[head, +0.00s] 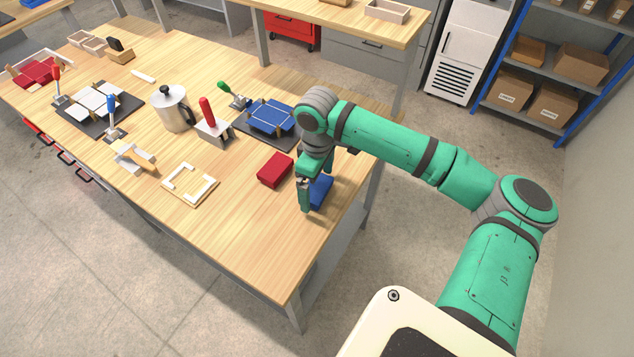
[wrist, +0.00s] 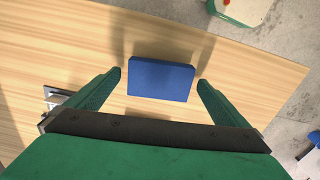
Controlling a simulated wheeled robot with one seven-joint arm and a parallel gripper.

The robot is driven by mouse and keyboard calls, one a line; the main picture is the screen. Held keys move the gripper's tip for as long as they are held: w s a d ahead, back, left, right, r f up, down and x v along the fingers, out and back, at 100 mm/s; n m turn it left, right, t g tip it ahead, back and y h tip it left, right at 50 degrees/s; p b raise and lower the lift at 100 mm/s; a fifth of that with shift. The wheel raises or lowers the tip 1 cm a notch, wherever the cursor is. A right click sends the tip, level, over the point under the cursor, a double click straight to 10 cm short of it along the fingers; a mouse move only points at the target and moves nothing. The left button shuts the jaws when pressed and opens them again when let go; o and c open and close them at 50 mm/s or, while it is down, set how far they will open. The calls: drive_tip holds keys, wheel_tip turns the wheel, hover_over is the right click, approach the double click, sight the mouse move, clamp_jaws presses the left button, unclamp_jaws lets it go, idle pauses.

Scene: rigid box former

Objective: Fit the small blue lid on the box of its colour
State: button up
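The small blue lid (head: 321,190), a shallow rectangular piece, lies on the wooden table near its right edge. In the wrist view the blue lid (wrist: 161,79) sits between the fingertips, with a gap on each side. My gripper (head: 314,189) points down over it and is open; in the wrist view the fingers (wrist: 160,77) are spread and hold nothing. A finger hides part of the lid in the head view. A larger blue piece (head: 272,117), seemingly the blue box, lies on a dark board behind my gripper; its inside is hard to make out.
A red block (head: 275,170) lies close left of my gripper. A red-handled tool (head: 211,121), a metal pot (head: 173,107) and a cream frame (head: 190,184) stand further left. The table's front right is clear.

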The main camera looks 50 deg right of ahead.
wheel_tip(320, 180, up, 11)
idle(0.6)
drive_tip(key=shift+f, duration=0.1)
